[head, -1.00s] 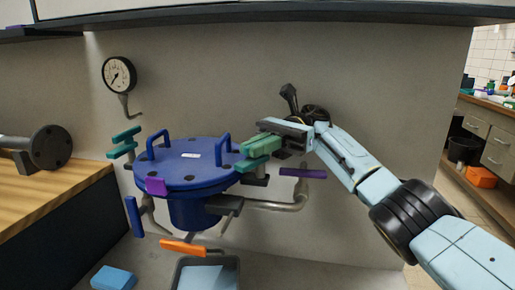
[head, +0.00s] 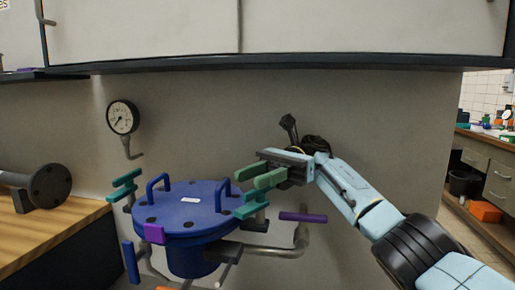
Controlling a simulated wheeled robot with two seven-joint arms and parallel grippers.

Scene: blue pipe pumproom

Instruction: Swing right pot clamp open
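The blue pot (head: 190,260) has a round blue lid (head: 180,222) with two upright loop handles. The right pot clamp (head: 252,208) has a teal bar on a dark post and stands at the lid's right edge. A similar teal clamp (head: 124,186) stands at the lid's left side. My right gripper (head: 247,180) comes in from the right, with two green fingers pointing left just above the right clamp. The fingers are apart with a narrow gap and nothing between them. They appear clear of the clamp. My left gripper is not in view.
A purple bar (head: 303,217) sits right of the clamp near a bent metal pipe (head: 278,251). A pressure gauge (head: 122,117) is on the wall. A dark flange (head: 50,186) lies on the wooden counter (head: 50,235). A cabinet (head: 300,27) hangs above.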

